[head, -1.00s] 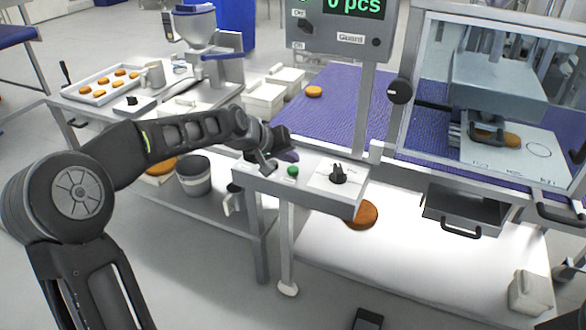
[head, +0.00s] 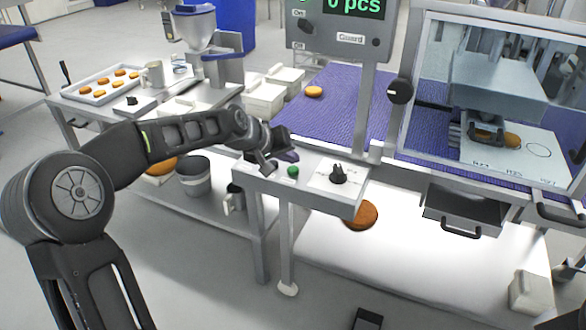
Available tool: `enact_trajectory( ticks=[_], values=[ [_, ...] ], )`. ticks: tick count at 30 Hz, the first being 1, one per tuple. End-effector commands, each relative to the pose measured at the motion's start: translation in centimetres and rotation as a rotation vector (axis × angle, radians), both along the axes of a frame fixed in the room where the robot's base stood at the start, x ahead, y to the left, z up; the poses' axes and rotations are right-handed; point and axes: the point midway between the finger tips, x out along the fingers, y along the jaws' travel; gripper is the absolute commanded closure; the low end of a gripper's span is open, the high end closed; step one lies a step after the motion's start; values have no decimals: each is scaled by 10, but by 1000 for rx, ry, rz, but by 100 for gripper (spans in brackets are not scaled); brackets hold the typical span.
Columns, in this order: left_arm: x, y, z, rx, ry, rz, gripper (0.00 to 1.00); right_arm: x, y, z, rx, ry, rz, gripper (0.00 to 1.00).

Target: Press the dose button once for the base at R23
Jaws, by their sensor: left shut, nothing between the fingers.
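My left gripper (head: 284,157) is shut with nothing in it, low over the left end of a grey control ledge (head: 320,185). A green button (head: 293,171) on that ledge is just right of the fingertips; I see a small gap between them. A black knob (head: 338,174) is further right on the ledge. Behind the guard window, a white plate (head: 500,157) has small labels along its front edge, too small to read surely. My right gripper is not in view.
A display box (head: 345,25) reading "0 pcs" stands above the ledge. A purple belt (head: 335,100) carries one round (head: 314,91). A tray (head: 85,92) of several rounds is at the left, near a hopper machine (head: 196,30).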

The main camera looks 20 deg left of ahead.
Motion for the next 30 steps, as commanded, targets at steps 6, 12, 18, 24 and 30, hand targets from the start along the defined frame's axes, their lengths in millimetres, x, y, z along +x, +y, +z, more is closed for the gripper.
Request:
enact_trajectory(
  ticks=[6,12,18,24,30],
  values=[
    [0,0,0,0,0,0,100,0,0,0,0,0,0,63],
    [0,0,-6,-1,0,1,100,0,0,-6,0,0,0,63],
    [0,0,-9,0,0,0,100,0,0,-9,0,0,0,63],
    [0,0,-8,0,0,0,100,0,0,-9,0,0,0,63],
    [0,0,-9,0,0,0,100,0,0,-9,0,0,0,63]
  ],
)
